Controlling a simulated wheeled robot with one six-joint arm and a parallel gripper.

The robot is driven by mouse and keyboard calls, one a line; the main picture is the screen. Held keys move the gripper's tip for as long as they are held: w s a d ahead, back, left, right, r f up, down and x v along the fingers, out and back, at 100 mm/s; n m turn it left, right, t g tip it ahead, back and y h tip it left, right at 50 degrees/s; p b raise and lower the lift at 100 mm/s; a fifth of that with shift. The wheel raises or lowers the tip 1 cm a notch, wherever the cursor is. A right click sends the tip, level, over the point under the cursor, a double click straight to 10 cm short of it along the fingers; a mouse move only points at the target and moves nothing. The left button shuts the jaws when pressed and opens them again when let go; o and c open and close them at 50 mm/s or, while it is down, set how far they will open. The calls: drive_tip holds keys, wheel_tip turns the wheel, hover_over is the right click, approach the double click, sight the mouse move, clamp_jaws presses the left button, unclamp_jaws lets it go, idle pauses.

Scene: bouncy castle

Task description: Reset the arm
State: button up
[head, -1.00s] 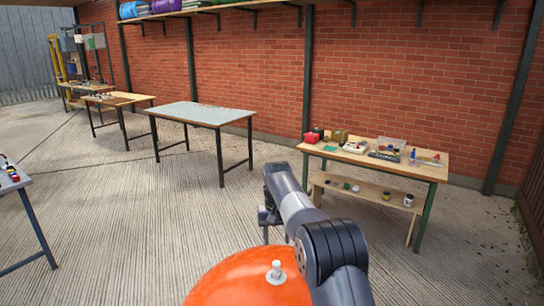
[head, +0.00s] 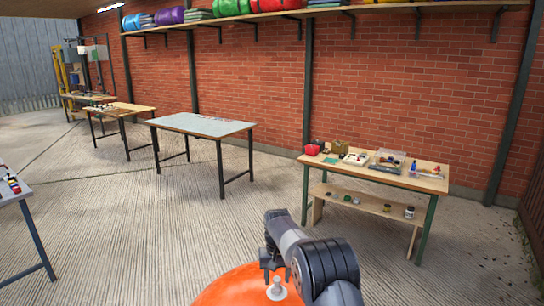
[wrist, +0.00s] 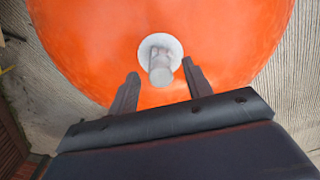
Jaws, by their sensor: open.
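My gripper (wrist: 160,88) is open and empty in the wrist view, with its two dark fingers apart. Beneath it is a round orange surface (wrist: 85,45) with a pale metal knob on a white disc (wrist: 160,50) that shows between and beyond the fingertips. In the head view my arm (head: 300,250) is folded low at the bottom middle. The orange surface (head: 235,288) and its knob (head: 276,287) also show there beside the arm. The fingertips are hard to make out in the head view.
A wooden workbench (head: 425,181) with tools and boxes stands ahead on the right, with a lower shelf (head: 365,200). A grey-topped table (head: 205,124) stands in the middle. Another table edge (head: 12,192) is at far left. Concrete floor (head: 130,220) between them is clear.

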drive_tip(key=shift+f, duration=0.1)
drive_tip(key=shift+f, duration=0.15)
wheel_tip(320, 180, up, 10)
drive_tip(key=b, duration=0.2)
wheel_tip(320, 180, down, 10)
drive_tip(key=shift+f+p, duration=0.2)
drive_tip(key=shift+p, duration=0.65)
wheel_tip(320, 180, up, 10)
drive_tip(key=s+p, duration=0.1)
drive_tip(key=p, duration=0.5)
drive_tip(key=shift+a, duration=0.4)
